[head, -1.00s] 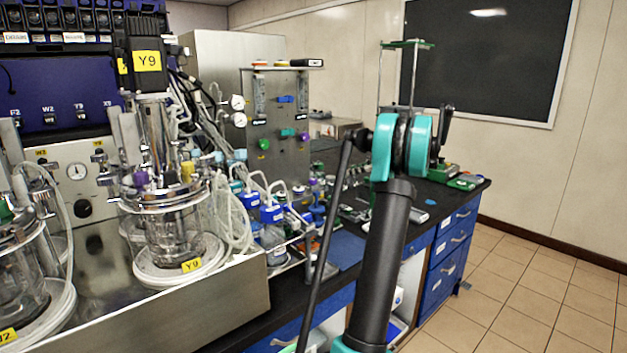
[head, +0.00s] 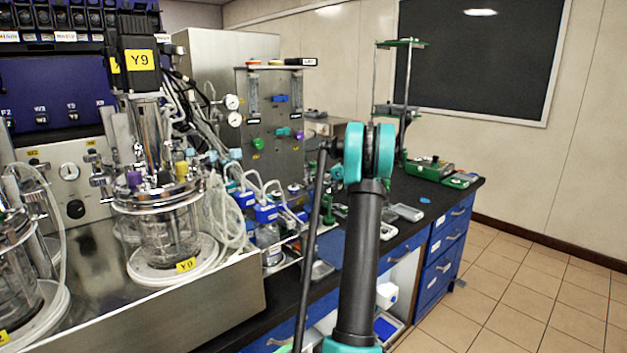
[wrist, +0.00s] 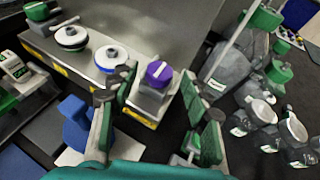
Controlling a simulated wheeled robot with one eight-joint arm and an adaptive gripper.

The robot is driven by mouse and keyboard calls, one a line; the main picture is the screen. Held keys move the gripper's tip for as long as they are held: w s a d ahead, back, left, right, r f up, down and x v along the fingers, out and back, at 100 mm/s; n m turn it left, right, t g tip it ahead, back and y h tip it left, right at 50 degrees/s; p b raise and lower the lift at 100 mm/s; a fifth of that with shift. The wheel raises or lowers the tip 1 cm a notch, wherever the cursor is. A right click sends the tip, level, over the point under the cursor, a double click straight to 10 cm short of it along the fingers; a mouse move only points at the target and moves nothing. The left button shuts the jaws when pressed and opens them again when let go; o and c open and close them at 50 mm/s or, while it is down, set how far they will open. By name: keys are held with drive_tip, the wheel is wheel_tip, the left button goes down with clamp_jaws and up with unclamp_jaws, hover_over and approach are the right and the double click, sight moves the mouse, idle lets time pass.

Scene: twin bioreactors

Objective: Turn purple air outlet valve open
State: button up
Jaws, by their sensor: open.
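A purple round knob (wrist: 158,73) with a pale stripe across its top sits on a grey valve body in the wrist view. The body stands at the edge of a metal unit (wrist: 133,107) with yellow labels. My gripper (wrist: 159,88) is open, its green-padded fingers apart to the left and right of the knob. The knob lies ahead, between them; I cannot tell whether they touch it. In the head view my own arm hides the gripper. A purple knob (head: 299,135) also shows on the upright metal panel there; I cannot tell whether it is the same one.
A blue object (wrist: 75,125) is near the left finger. Several grey bottles (wrist: 262,115) stand at the right. The Y9 bioreactor (head: 165,225) stands on the bench.

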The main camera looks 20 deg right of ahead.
drive_tip(key=shift+w+a, duration=0.1)
drive_tip(key=shift+w, duration=0.05)
clamp_jaws()
idle(0.4)
drive_tip(key=shift+n+g+y, duration=0.3)
drive_tip(key=shift+n+y, duration=0.1)
drive_tip(key=n, duration=0.1)
drive_tip(key=g+y, duration=0.1)
drive_tip(key=n+g, duration=0.1)
drive_tip(key=shift+w+d+f+n+y, duration=0.1)
drive_tip(key=shift+w+d+n+y, duration=0.2)
drive_tip(key=shift+w, duration=0.05)
drive_tip(key=shift+w+d+n+g+y, duration=0.15)
drive_tip(key=shift+n+g+y, duration=0.3)
drive_tip(key=shift+n+g, duration=0.55)
drive_tip(key=shift+w+a+n+g+y, duration=0.15)
drive_tip(key=shift+n+g+y, duration=0.3)
drive_tip(key=shift+n+g, duration=0.55)
drive_tip(key=shift+d+g, duration=0.15)
drive_tip(key=shift+g, duration=0.35)
